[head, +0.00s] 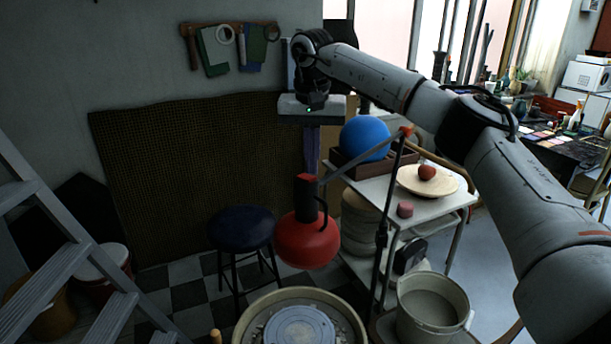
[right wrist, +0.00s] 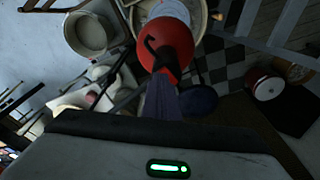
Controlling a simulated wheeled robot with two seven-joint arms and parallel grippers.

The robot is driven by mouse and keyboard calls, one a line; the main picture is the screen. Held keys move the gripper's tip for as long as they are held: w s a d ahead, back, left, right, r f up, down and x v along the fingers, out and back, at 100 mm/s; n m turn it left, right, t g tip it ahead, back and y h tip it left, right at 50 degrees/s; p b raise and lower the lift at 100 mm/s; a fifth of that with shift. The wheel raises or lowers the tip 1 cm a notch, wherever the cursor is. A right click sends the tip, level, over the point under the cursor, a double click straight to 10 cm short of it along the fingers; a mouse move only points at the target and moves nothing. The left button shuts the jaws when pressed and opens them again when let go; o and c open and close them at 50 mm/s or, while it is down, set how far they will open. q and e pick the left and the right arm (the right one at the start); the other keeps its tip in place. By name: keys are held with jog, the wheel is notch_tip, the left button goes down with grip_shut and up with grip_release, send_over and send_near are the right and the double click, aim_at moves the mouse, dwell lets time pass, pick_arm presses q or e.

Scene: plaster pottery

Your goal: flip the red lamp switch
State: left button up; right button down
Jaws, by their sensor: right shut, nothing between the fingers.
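The red lamp (head: 306,240) hangs on a jointed arm left of the white cart, its round shade facing down, with a dark neck and a curved black piece at its side. It also shows in the right wrist view (right wrist: 172,45). I cannot make out a separate switch on it. My right gripper (head: 311,170) points down just above the lamp's neck; its fingers are shut and empty. In the right wrist view the shut fingers (right wrist: 161,78) overlap the lamp's near edge; I cannot tell whether they touch. My left gripper is not in view.
A white cart (head: 455,203) holds a blue ball (head: 365,138) in a tray and a round board (head: 450,185). A dark stool (head: 240,228) stands left of the lamp. A pottery wheel basin (head: 250,315) and a bucket (head: 432,305) are below. A ladder (head: 60,265) stands at left.

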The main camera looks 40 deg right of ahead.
aim_at(312, 178)
jog(key=shift+f, duration=0.7)
dwell(0.9)
jog(key=shift+r+p, duration=0.4)
jog(key=shift+r, duration=0.8)
notch_tip(312, 178, up, 5)
jog(key=shift+f, duration=0.2)
